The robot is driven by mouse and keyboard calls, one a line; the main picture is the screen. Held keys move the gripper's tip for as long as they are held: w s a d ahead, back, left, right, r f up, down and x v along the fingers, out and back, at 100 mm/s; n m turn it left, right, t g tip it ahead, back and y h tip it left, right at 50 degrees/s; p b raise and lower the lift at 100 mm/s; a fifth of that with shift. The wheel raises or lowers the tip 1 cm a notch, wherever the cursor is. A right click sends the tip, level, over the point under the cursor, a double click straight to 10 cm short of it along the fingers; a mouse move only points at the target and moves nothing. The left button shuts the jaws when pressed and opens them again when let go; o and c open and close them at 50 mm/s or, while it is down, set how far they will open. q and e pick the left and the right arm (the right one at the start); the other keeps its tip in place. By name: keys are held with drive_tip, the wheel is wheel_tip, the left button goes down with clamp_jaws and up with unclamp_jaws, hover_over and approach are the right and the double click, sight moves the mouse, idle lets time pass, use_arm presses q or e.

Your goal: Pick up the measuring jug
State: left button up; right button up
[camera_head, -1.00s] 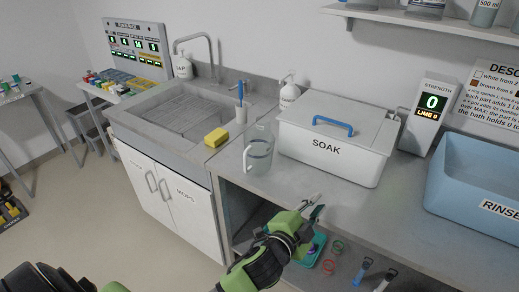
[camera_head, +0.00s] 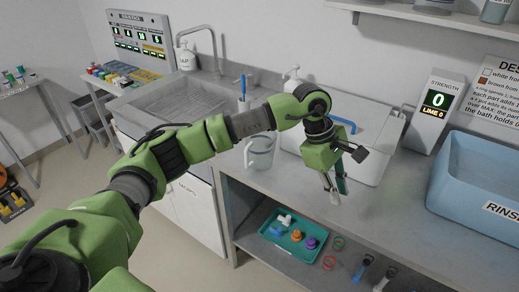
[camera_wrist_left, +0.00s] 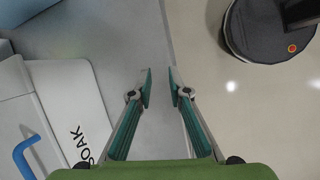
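The clear measuring jug (camera_head: 260,155) stands upright on the grey counter, left of the soak box, in the head view. My left arm passes just above and in front of it and hides its upper part. My left gripper (camera_head: 336,196) points down over the counter's front edge, to the right of the jug and apart from it. In the left wrist view the left gripper (camera_wrist_left: 160,88) has its two fingers apart with nothing between them. The jug does not show in that view. My right gripper is not in view.
The white SOAK box (camera_head: 375,160) with a blue handle stands behind my left gripper; it also shows in the wrist view (camera_wrist_left: 75,100). A blue RINSE basin (camera_head: 470,185) is at right, the sink (camera_head: 175,105) at left. A teal tray (camera_head: 275,240) sits on the shelf below.

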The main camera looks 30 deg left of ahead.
use_arm(q)
drive_tip(key=w+a+r+y, duration=0.2)
drive_tip(key=a+r+y, duration=0.1)
drive_tip(key=a, duration=0.5)
drive_tip(key=w+a+r+y, duration=0.1)
drive_tip(key=a+r+y, duration=0.15)
drive_tip(key=a, duration=0.45)
drive_tip(key=y, duration=0.3)
approach(247, 149)
drive_tip(key=shift+n+y, duration=0.25)
drive_tip(key=shift+n, duration=0.05)
drive_tip(key=p+x, duration=0.1)
drive_tip(key=x, duration=0.6)
drive_tip(key=shift+f+p, duration=0.25)
drive_tip(key=shift+p, duration=0.05)
drive_tip(key=p+x, duration=0.1)
drive_tip(key=x, duration=0.3)
drive_tip(key=shift+f, duration=0.1)
drive_tip(key=shift+d, duration=0.1)
clamp_jaws()
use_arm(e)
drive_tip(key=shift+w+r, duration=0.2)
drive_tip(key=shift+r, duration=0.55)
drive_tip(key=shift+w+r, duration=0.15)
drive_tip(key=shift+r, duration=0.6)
